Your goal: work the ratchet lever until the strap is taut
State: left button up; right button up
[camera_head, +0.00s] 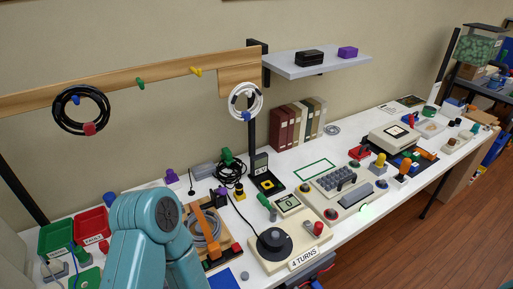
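A wooden board (222,262) lies on the white bench, right beside my teal arm. An orange strap (206,222) runs across a grey coil (215,228) on it. A purple piece (220,192) stands at the far end and a red knob (236,248) at the near right. I cannot tell which part is the ratchet lever, nor how taut the strap is. My teal arm links cover the left part of the board. Neither of my grippers shows in the head view.
A cream box (290,246) with a black dial and "4 TURNS" label stands right of the board. Green (55,237) and red trays (92,223) lie left. A black cable coil (229,172) lies behind. A keypad console (345,190) and more devices fill the right side.

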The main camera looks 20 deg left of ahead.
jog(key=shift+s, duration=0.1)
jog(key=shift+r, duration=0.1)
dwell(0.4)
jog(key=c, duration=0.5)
